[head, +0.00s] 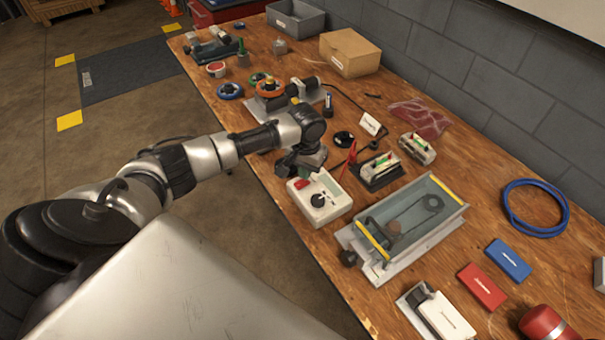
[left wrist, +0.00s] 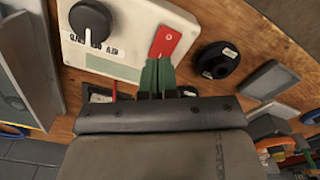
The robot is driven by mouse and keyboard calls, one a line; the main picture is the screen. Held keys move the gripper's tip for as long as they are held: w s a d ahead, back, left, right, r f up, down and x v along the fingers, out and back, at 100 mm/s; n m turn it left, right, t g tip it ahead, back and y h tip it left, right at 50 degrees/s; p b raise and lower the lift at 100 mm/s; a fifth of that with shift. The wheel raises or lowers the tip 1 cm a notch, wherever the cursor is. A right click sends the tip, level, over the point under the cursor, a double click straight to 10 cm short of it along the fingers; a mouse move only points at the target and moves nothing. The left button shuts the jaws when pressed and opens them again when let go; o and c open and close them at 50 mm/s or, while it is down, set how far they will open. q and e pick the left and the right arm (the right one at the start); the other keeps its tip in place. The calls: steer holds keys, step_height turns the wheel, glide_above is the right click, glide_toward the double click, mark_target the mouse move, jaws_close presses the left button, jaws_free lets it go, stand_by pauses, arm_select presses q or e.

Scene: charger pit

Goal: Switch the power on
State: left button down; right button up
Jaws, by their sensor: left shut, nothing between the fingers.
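A white power box (head: 335,207) lies near the front edge of the wooden bench. It has a red rocker switch (head: 302,184) and a black knob (head: 318,200). In the left wrist view the red switch (left wrist: 167,42) is tilted in the picture and the knob (left wrist: 90,20) is to its left. My left gripper (head: 303,170) is over the switch end of the box. Its green fingertips (left wrist: 157,68) are together and empty, at the near end of the switch. I cannot tell whether they touch it. My right gripper is not in view.
A grey tray with a clear-walled enclosure (head: 455,221) stands right of the box. Red (head: 482,287) and blue (head: 508,260) boxes lie front right. A blue cable coil (head: 536,207) is near the wall.

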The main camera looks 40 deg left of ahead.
arm_select(q)
steer(key=shift+s+f+b, duration=0.1)
steer(key=shift+f+b, duration=0.3)
steer(key=shift+f, duration=0.8)
stand_by(0.5)
steer(key=shift+r+p, duration=0.7)
steer(key=shift+p, duration=0.25)
step_height(320, 180, up, 6)
steer(key=p, duration=0.6)
steer(key=shift+f+p, duration=0.15)
steer(key=shift+p, duration=0.25)
steer(key=shift+f, duration=0.1)
